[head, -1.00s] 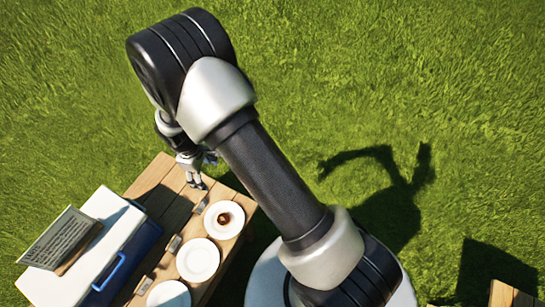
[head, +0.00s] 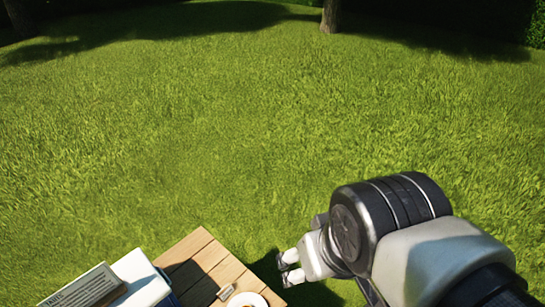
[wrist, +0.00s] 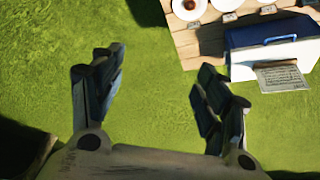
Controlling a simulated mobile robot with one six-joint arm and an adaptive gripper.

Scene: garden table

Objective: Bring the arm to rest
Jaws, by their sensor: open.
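My gripper (head: 285,269) is in the lower middle of the head view, just right of the wooden table's corner. In the wrist view my gripper (wrist: 155,85) has its two fingers spread wide, with only grass between the tips. It is open and empty. My arm comes in from the lower right of the head view, bent at a large dark joint.
The wooden table (head: 205,252) carries a blue-and-white cooler (wrist: 270,55) with a printed sign (wrist: 282,76). Several white plates stand along it, one plate (wrist: 188,8) with a brown item. Grass is open all around; a tree trunk (head: 330,16) stands far back.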

